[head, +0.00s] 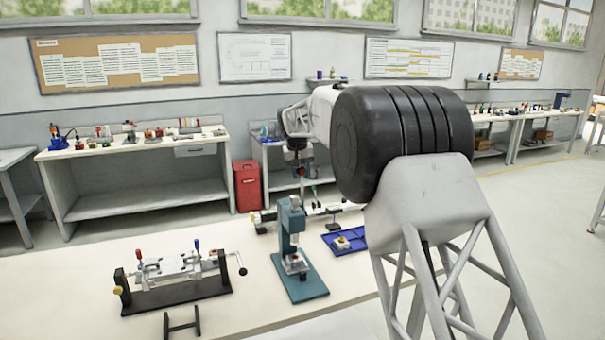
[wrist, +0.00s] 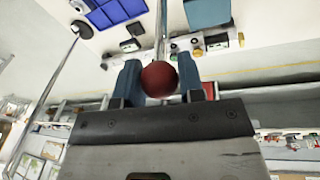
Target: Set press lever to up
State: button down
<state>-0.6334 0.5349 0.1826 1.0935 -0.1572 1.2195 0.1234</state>
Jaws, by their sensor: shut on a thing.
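The teal press (head: 290,232) stands on the near table in the head view, with its base plate toward me. Its thin lever rod rises from near the press head and stands about upright, with its upper end at my gripper (head: 301,160). In the wrist view, my gripper (wrist: 159,80) is shut on the red ball knob (wrist: 158,79), between its two blue fingers. The silver lever rod (wrist: 162,28) runs from the knob toward the top of that view. In the head view the arm partly hides the gripper, and the knob is too small to make out clearly.
A blue tray (head: 332,244) with a small part lies right of the press. A black-based clamping fixture (head: 175,299) with several knobs stands to the left. A small black stand (head: 181,323) is at the front. The table between fixture and press is clear.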

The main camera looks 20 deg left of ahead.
jog(key=shift+a, duration=0.1)
dwell(0.3)
jog(key=c, duration=0.8)
grip_release()
jog(key=shift+o, duration=0.2)
jog(key=shift+s+a+r, duration=0.1)
jog(key=shift+s+r, duration=0.1)
jog(key=shift+r, duration=1.05)
jog(key=shift+s+a+r, duration=0.1)
jog(key=shift+s+r, duration=0.15)
jog(key=shift+r, duration=1.05)
jog(key=shift+s+r, duration=0.2)
jog(key=shift+r, duration=1.05)
jog(key=shift+d, duration=0.1)
